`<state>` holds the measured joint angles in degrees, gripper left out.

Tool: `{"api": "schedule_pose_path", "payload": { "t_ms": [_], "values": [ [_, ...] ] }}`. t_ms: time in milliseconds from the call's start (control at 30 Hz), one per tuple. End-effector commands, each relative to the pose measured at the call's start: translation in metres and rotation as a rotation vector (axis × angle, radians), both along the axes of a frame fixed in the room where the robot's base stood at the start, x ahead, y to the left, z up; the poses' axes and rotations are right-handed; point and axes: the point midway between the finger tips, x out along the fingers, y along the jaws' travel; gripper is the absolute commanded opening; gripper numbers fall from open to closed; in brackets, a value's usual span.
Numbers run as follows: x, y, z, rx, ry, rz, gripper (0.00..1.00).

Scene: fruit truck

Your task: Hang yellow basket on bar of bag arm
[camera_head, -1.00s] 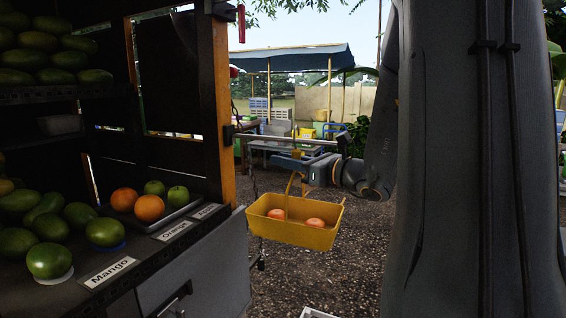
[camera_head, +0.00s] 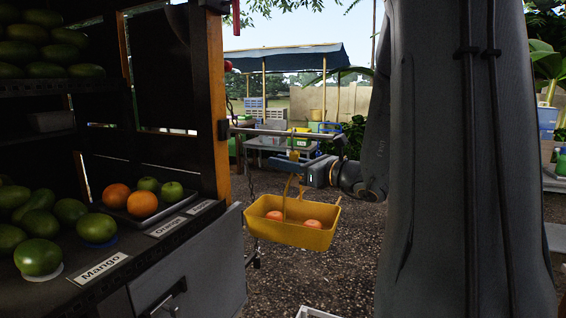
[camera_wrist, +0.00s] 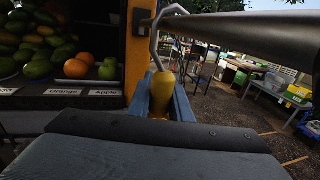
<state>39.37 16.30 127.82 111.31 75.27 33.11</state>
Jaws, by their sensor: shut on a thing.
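The yellow basket (camera_head: 291,235) hangs in the air below my gripper with two oranges inside, slightly tilted. My gripper (camera_head: 293,161) is shut on the basket's yellow grip; its blue fingers (camera_wrist: 180,103) clasp the grip (camera_wrist: 162,92) in the wrist view. A metal hook (camera_wrist: 154,40) rises from the grip. The bar of the bag arm (camera_head: 275,132) sticks out from the truck post, just above my gripper. In the wrist view the bar (camera_wrist: 240,32) is close beside the hook's curved top. I cannot tell whether the hook is over the bar or touches it.
The fruit truck's shelves with mangoes, oranges and apples (camera_head: 172,190) stand at left. A grey cabinet panel (camera_head: 190,265) is close left of the basket. Gravel ground (camera_head: 350,240) lies open below. Tables and crates stand farther back.

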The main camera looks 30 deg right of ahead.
Motion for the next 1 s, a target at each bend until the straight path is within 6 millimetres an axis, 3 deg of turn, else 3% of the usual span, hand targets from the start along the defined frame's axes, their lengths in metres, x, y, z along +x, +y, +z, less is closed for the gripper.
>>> {"api": "schedule_pose_path", "payload": {
  "t_ms": [33, 67, 100, 200, 567, 1000],
  "values": [
    [0.000, 0.000, 0.001, 0.000, -0.001, 0.000, 0.00],
    [0.000, 0.000, 0.001, 0.000, -0.001, 0.000, 0.22],
    [0.000, 0.000, 0.001, 0.000, -0.001, 0.000, 0.28],
    [0.000, 0.000, 0.001, 0.000, -0.001, 0.000, 0.40],
    [-0.006, -0.004, 0.000, 0.000, -0.001, -0.002, 0.40],
    [-0.063, -0.031, 0.000, -0.001, -0.003, -0.003, 0.40]
  ]
}}
